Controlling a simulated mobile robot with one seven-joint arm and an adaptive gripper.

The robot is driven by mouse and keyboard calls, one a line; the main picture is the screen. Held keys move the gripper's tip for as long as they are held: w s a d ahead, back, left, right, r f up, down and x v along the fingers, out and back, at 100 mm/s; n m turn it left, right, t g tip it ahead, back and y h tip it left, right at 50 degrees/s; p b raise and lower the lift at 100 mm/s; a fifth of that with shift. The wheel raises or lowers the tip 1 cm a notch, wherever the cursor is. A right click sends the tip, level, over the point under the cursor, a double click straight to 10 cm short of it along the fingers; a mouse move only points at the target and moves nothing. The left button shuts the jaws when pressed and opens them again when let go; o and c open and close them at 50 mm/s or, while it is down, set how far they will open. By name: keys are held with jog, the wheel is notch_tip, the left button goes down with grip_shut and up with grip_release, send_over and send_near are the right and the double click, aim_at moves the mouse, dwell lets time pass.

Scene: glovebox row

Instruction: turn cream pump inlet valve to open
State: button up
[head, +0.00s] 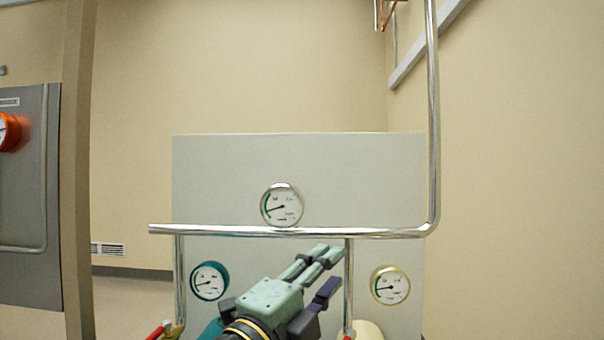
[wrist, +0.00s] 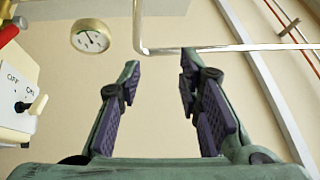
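The cream pump (head: 368,331) shows only as a rounded top at the bottom edge of the head view, beside the right vertical pipe. A red handle (head: 348,337) barely shows at the foot of that pipe; it looks like the inlet valve's, but its position cannot be read. A red handle also shows at the top left corner of the wrist view (wrist: 8,33), partly cut off. My gripper (head: 325,268) is in front of the panel, left of the cream-rimmed gauge (head: 390,285). In the wrist view my gripper (wrist: 160,62) has its fingers wide apart with nothing between them.
A cream box with an OFF/ON switch (wrist: 22,106) is at the wrist view's left. A horizontal pipe (head: 290,231) with a gauge (head: 282,205) crosses above my gripper. A teal-rimmed gauge (head: 209,281) and another red handle (head: 157,332) are at left. A grey cabinet (head: 30,200) stands far left.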

jog(key=s+a+r+m+t+h+p, duration=0.1)
jog(key=s+a+r+m+t+h, duration=0.1)
jog(key=s+r+h, duration=0.4)
jog(key=shift+s+a+r+m+t+h, duration=0.3)
jog(key=shift+s+r, duration=2.25)
jog(key=shift+r, duration=1.3)
jog(key=shift+c, duration=0.3)
